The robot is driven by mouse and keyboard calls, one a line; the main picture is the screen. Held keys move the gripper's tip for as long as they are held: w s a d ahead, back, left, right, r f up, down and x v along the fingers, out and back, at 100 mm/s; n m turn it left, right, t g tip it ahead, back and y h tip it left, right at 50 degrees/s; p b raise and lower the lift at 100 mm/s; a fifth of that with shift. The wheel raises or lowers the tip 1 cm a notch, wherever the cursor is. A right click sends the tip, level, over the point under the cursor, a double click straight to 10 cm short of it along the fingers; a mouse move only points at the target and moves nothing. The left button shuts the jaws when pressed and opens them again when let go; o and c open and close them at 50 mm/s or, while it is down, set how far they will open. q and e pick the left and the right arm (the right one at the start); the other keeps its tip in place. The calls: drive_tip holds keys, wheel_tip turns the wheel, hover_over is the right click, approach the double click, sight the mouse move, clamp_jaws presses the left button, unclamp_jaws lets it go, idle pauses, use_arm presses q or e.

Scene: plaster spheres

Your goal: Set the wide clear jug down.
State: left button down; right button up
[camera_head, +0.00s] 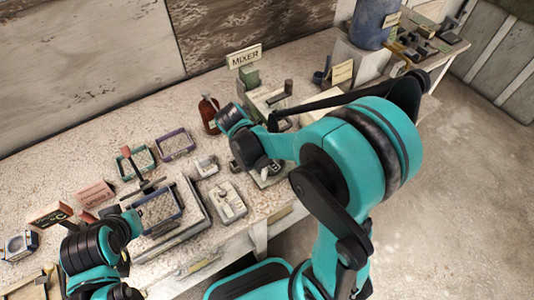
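I cannot make out the wide clear jug in the head view. My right arm reaches across the middle of the bench, and its wrist is near the mixer sign (244,56). The fingers of my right gripper are hidden or too small to make out, so I cannot see whether it holds anything. My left arm comes in at the lower left, beside the trays on the bench. The fingers of my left gripper do not show clearly either.
A brown bottle (208,114) stands left of my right wrist. Framed trays (175,144) and a pink block (95,194) lie on the bench (60,160). A blue-grey bucket (374,22) stands at the back right. The bench's back left is clear.

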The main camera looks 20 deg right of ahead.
drive_tip(key=a, duration=0.4)
drive_tip(key=s+a+p, duration=0.1)
drive_tip(key=a, duration=0.7)
drive_tip(key=shift+s, duration=0.35)
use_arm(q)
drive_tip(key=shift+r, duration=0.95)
